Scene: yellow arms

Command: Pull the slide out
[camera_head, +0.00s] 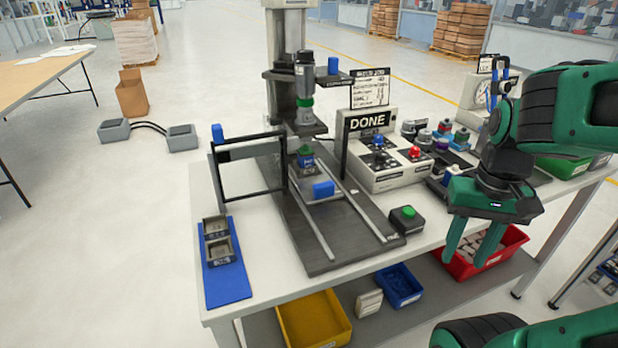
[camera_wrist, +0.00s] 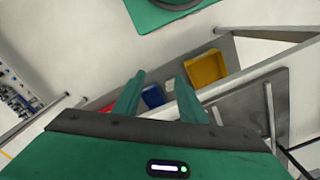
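The slide carries a blue handle block (camera_head: 323,189) at its front and sits on two pale rails (camera_head: 355,207) over a dark base plate (camera_head: 317,258). A green-topped part (camera_head: 306,157) stands behind the handle, under the press head (camera_head: 306,103). My gripper (camera_head: 465,260) is open and empty, pointing down to the right of the bench, well apart from the handle. Its two green fingers are spread in the wrist view (camera_wrist: 160,78). That view shows the base plate (camera_wrist: 245,108) at the right; the blue handle is not visible there.
A black framed guard (camera_head: 250,168) stands left of the slide. The control box (camera_head: 385,160) with a DONE sign and a green button box (camera_head: 406,220) are at the right. A blue tray (camera_head: 228,287) lies front left. Red (camera_head: 483,266), blue and yellow bins sit below.

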